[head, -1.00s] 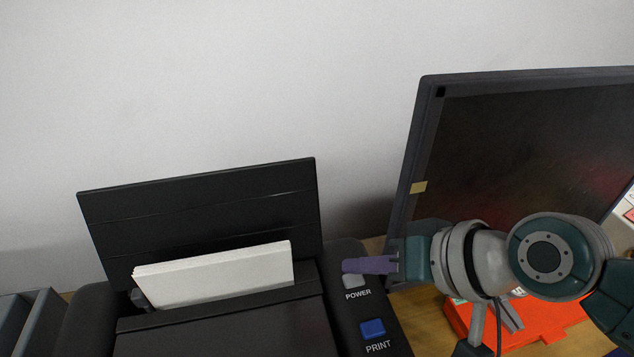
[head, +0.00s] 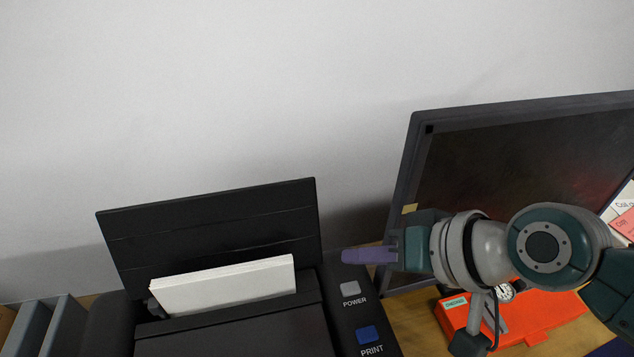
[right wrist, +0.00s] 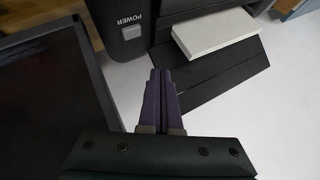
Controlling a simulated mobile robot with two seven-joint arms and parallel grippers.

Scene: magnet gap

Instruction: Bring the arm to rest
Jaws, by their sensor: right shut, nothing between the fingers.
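My right gripper (head: 350,256) has purple fingers that are shut with nothing between them. It is held above and behind the grey POWER button (head: 350,289) of the black printer (head: 225,335), apart from it as far as I can tell. In the right wrist view the closed fingers (right wrist: 160,80) point toward the printer, with the POWER button (right wrist: 131,28) beyond and to the left. My right arm comes in from the right, in front of the monitor (head: 500,150). My left gripper is not in view.
White paper (head: 225,287) stands in the printer's rear tray. A blue PRINT button (head: 367,334) sits below POWER. Grey trays (head: 45,325) stand at the left. The wall above is bare.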

